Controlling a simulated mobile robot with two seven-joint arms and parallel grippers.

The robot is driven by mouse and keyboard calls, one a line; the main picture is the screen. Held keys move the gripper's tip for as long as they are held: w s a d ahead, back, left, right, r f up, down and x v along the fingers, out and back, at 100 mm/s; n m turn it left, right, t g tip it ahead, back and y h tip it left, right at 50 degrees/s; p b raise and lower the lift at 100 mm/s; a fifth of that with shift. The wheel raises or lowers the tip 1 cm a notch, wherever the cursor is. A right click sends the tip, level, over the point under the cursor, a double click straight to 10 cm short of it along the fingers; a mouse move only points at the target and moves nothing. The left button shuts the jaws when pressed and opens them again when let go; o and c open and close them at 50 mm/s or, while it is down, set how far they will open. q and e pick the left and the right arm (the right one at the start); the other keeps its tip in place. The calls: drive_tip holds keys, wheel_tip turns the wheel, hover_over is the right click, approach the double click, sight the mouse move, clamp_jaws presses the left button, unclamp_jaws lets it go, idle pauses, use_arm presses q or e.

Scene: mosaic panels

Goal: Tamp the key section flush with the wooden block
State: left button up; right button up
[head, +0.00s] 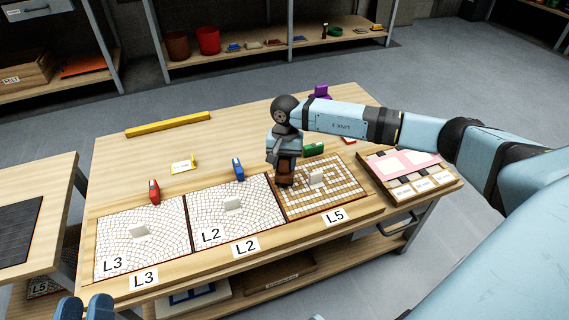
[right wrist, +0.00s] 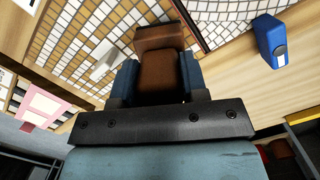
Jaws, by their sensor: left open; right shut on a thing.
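The key section, a panel with a white and tan angular key pattern (head: 335,190), lies on the table behind a label L5. It also shows in the right wrist view (right wrist: 75,40). My right gripper (head: 284,168) is shut on the brown wooden block (head: 286,177), its blue fingers on either side of it in the right wrist view (right wrist: 158,72). The block is at the panel's left part; whether it touches the tiles cannot be told. My left gripper (head: 85,308) is open and empty at the bottom left edge of the head view, mostly cut off.
Two white-tiled panels, L3 (head: 135,245) and L2 (head: 230,222), lie to the left. Small white cards stand on the panels. Red (head: 154,191), blue (head: 238,169) and green (head: 314,149) items sit behind them. A sample tray (head: 436,188) is at right. A yellow bar (head: 168,124) lies at the back.

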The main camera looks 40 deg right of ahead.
drive_tip(key=shift+r+p, duration=1)
drive_tip(key=shift+r, duration=1.25)
